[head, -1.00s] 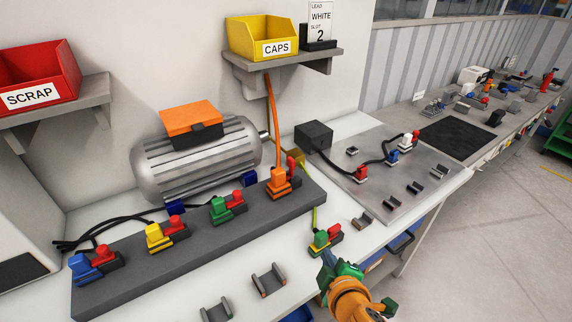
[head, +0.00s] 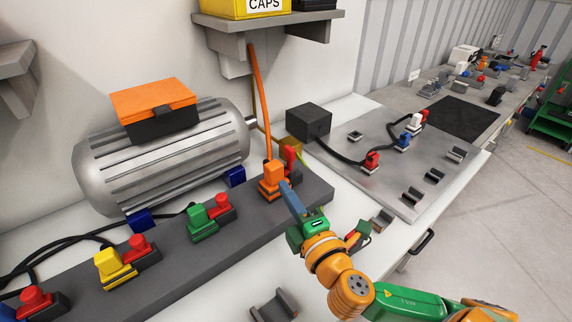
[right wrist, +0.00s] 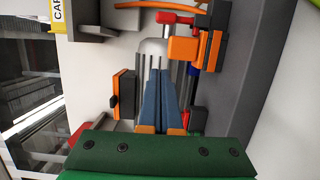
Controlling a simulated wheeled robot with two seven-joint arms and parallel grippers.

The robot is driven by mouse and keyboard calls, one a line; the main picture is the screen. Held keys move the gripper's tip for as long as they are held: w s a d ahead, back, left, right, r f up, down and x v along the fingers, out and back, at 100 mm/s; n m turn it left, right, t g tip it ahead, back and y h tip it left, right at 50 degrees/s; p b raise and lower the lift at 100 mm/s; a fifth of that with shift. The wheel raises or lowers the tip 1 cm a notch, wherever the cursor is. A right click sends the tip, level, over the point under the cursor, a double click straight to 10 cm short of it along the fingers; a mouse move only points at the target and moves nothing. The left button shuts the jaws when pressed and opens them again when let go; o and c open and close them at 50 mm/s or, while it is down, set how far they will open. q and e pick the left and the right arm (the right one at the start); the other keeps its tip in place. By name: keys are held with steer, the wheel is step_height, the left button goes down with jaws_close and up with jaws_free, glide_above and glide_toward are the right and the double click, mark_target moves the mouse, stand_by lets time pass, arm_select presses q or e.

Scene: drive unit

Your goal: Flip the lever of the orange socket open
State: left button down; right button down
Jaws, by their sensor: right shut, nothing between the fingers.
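The orange socket (head: 270,187) sits at the right end of the dark grey strip, with an orange plug and cable rising from it. Its red lever (head: 289,157) sticks up at its back right. In the right wrist view the orange plug (right wrist: 184,49) and the red lever (right wrist: 175,18) lie beyond the fingertips. My right gripper (head: 285,184) is shut and empty, its blue fingers in front of the socket's right side; I cannot tell whether they touch it. They hide part of the socket. My left gripper is not in view.
Green (head: 199,222) and yellow (head: 112,268) plugs with red levers stand along the strip to the left. A silver motor (head: 165,150) stands behind it. A grey shelf (head: 265,24) overhangs the back. A metal plate (head: 400,165) with red, blue and white plugs lies right.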

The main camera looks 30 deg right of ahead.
mark_target(287, 162)
steer(key=w+b, duration=0.1)
steer(key=b, duration=0.2)
steer(key=w+f+b, duration=0.1)
steer(key=w+b, duration=0.1)
steer(key=b, duration=0.1)
steer(key=shift+w+d+f, duration=0.1)
steer(key=shift+w+d, duration=0.05)
steer(key=shift+w, duration=0.05)
steer(key=w, duration=0.1)
steer(key=w+r+p, duration=0.1)
steer(key=w, duration=0.1)
steer(key=w+d, duration=0.1)
steer(key=w, duration=0.1)
steer(key=shift+r+p, duration=0.15)
steer(key=shift+p, duration=0.25)
steer(key=shift+w+d, duration=0.1)
steer(key=shift+d, duration=1.75)
steer(key=shift+w+a, duration=0.1)
